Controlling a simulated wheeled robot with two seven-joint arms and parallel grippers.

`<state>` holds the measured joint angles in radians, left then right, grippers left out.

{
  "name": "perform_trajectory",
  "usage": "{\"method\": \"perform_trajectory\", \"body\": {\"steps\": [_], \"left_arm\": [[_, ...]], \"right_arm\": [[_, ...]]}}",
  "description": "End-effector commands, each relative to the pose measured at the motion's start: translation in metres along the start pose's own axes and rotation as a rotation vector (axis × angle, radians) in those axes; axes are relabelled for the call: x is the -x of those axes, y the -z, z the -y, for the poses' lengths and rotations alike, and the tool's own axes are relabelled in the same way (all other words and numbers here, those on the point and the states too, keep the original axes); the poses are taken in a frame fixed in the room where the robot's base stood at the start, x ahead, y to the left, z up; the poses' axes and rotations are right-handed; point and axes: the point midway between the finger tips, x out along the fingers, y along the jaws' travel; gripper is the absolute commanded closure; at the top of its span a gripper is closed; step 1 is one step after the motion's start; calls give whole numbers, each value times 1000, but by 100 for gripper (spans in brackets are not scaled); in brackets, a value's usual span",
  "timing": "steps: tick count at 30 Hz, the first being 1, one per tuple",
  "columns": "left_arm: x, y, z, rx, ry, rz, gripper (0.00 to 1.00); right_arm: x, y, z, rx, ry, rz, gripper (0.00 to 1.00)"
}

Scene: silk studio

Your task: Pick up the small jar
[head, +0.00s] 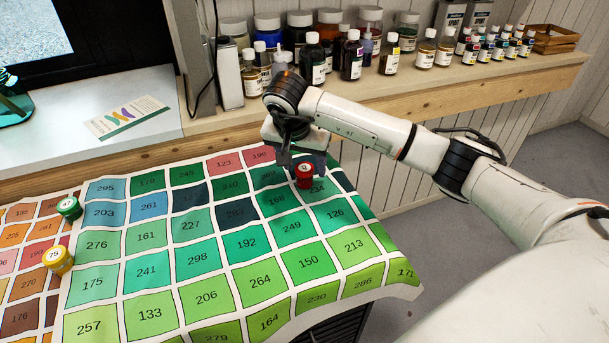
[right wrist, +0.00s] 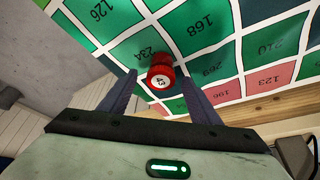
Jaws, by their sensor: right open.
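A small red jar (head: 304,179) with a numbered lid stands on the cloth colour chart (head: 262,275), near its upper right edge by square 234. My right gripper (head: 305,168) is open over the far side of the chart, right at the red jar. In the right wrist view the red jar (right wrist: 160,72) lies between the two fingertips or just past them, with a gap on each side. I cannot tell whether a finger touches it. My left gripper is not in view.
Bottles and larger jars line the wooden shelf (head: 420,88) behind. A leaflet (head: 127,117) lies on the sill. The middle of the chart is clear.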

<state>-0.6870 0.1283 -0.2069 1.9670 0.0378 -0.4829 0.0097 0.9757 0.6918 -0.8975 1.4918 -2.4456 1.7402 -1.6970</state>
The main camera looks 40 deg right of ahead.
Motion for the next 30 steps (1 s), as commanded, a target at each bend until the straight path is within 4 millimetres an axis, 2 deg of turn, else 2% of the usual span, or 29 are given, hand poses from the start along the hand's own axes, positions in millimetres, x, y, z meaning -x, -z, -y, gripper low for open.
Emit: {"method": "perform_trajectory", "body": {"steps": [1,5,13,14,21,30], "left_arm": [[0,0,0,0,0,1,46],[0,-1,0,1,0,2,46],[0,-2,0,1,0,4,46],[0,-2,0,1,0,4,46],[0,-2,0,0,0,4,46],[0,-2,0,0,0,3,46]], "right_arm": [[-9,-1,0,0,-3,3,43],[-22,0,1,0,0,1,43],[-25,0,1,1,1,0,43],[-25,0,1,1,1,0,46],[-25,0,1,0,2,0,87],[-20,3,1,-1,4,-2,89]]}}
